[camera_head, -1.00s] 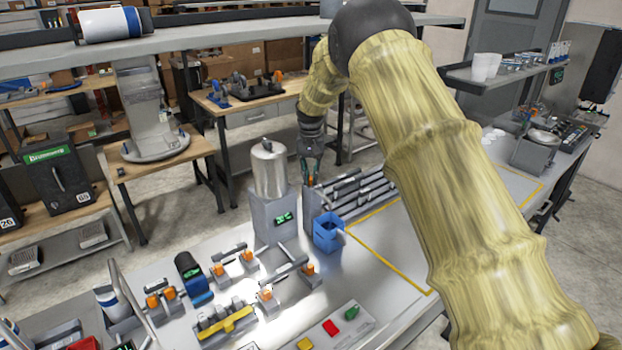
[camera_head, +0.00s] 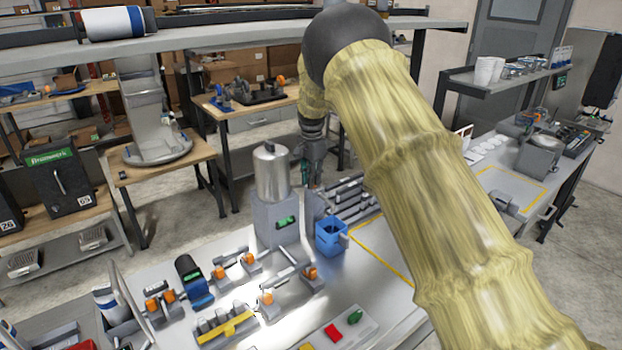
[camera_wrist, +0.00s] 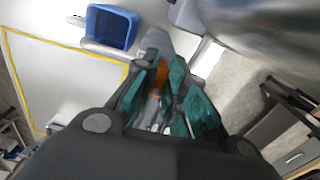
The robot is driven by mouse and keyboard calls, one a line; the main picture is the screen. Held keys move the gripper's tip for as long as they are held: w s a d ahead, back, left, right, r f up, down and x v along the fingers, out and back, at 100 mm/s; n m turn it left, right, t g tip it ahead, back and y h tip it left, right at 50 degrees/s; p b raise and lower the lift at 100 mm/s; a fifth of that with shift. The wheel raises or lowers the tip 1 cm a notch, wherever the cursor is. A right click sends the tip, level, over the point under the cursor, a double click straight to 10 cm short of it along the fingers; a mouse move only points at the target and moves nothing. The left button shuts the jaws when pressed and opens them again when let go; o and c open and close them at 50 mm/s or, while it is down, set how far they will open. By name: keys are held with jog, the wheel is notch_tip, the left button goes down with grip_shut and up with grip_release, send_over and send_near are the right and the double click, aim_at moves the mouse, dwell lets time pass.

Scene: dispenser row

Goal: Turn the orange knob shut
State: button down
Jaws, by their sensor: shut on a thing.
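The orange knob (camera_wrist: 157,72) shows in the wrist view between the teal finger pads of my gripper (camera_wrist: 163,82). The fingers are closed on it and hide part of it. In the head view my gripper (camera_head: 315,182) points down just right of the metal dispenser tank (camera_head: 271,173), and the knob is mostly hidden there. The tank stands on a grey block (camera_head: 277,217) with a green display. A blue open container (camera_head: 331,236) stands in front of the knob's place; it also shows in the wrist view (camera_wrist: 107,27).
Several small fittings with orange parts (camera_head: 266,297) stand on the bench to the left. A yellow-edged area (camera_head: 388,258) lies right of the blue container. Grey rails (camera_head: 357,194) run behind the container. A shelf (camera_head: 200,43) spans above.

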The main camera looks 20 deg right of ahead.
jog(key=shift+d+f+m, duration=0.1)
jog(key=shift+d+m, duration=0.05)
jog(key=shift+m, duration=0.25)
jog(key=c, duration=1.7)
grip_release()
jog(key=shift+o, duration=1.2)
jog(key=shift+w+d+f, duration=0.1)
jog(key=shift+d+f, duration=0.05)
jog(key=shift+d, duration=0.05)
jog(key=shift+a+r, duration=0.25)
jog(key=shift+a, duration=0.05)
notch_tip(320, 180, up, 12)
jog(key=shift+d+f, duration=0.2)
